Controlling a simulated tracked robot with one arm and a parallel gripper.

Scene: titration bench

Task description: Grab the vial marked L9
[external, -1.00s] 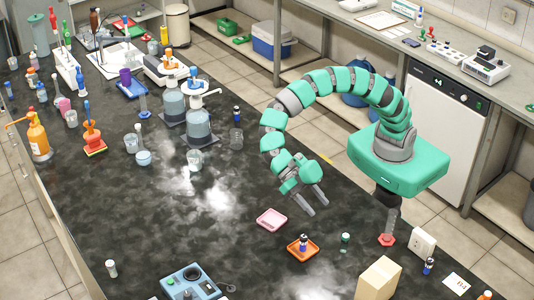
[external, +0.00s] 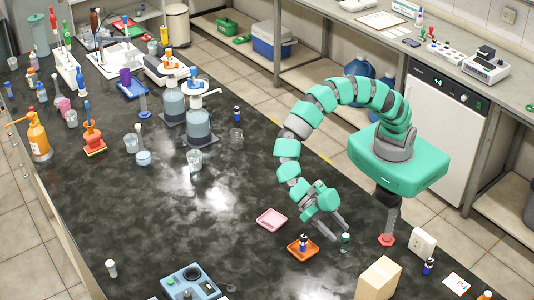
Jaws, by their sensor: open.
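No L9 marking is readable on any vial. A dark vial with a blue cap (external: 303,244) stands in the orange tray (external: 293,251). A small green-capped item (external: 345,241), perhaps a vial, stands on the black bench right of that tray. Another blue-capped vial (external: 428,266) stands at the right by the white box, and one more (external: 237,115) stands farther back. My gripper (external: 339,231) is open and empty, pointing down toward the front right. Its fingertips are close to the green-capped item; I cannot tell whether they touch it.
A pink tray (external: 271,219) lies left of my gripper. A cardboard box (external: 378,279), a white socket box (external: 422,243) and a card (external: 456,283) are at the right. A blue device (external: 191,283) is at the front. The middle of the bench is mostly clear.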

